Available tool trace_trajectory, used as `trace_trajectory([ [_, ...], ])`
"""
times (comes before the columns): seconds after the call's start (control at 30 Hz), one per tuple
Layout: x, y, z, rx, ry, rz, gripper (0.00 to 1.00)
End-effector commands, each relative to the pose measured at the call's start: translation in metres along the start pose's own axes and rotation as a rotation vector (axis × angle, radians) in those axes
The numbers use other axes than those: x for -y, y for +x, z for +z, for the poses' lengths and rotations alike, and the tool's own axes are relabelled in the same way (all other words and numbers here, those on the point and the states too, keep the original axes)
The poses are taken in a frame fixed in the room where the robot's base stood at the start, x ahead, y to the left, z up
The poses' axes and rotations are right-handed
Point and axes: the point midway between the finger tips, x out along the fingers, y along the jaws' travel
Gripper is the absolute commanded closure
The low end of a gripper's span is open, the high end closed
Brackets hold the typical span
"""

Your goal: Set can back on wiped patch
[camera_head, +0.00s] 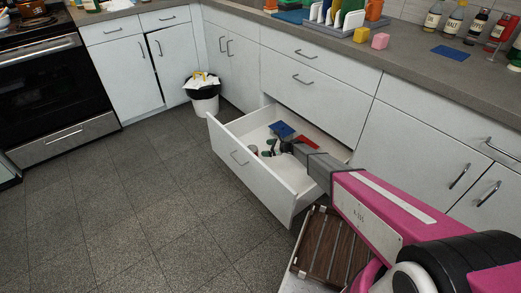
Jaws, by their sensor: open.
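My gripper (270,147) is inside the open lower drawer (242,163), low over its white floor. Its fingers are small and dark here and look apart, with nothing clearly between them. A blue item (281,129) lies in the drawer just behind the gripper. No can can be told for certain; a red container (499,29) stands among bottles on the counter (416,60) at the far right, well away from my gripper. A flat blue cloth (451,52) lies on the counter near those bottles. I cannot make out a wiped patch.
A dish rack (330,27) with plates stands on the counter, near yellow (361,35) and pink (380,41) blocks. A full bin (204,94) stands by the corner cabinets. The stove (45,80) is at left. The drawer juts over open floor (130,200).

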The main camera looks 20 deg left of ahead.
Motion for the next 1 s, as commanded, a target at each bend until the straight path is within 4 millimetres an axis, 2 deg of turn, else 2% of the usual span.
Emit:
trace_trajectory([
  [0.1, -0.001, -0.011, 0.0, 0.0, 0.0, -0.001, 0.0],
  [0.4, -0.001, -0.019, 0.001, -0.004, -0.008, 0.0, 0.0],
  [0.47, -0.004, -0.03, 0.004, -0.017, -0.032, 0.002, 0.0],
  [0.53, -0.01, -0.053, 0.01, -0.046, -0.089, 0.008, 0.0],
  [0.57, -0.014, -0.067, 0.013, -0.065, -0.123, 0.013, 0.0],
  [0.67, -0.031, -0.128, 0.025, -0.149, -0.272, 0.035, 0.0],
  [0.87, -0.083, -0.276, 0.044, -0.384, -0.634, 0.146, 0.0],
  [0.9, -0.096, -0.308, 0.047, -0.436, -0.705, 0.179, 0.0],
  [0.97, -0.118, -0.355, 0.052, -0.515, -0.807, 0.236, 0.0],
  [1.0, -0.133, -0.387, 0.055, -0.568, -0.871, 0.279, 0.0],
])
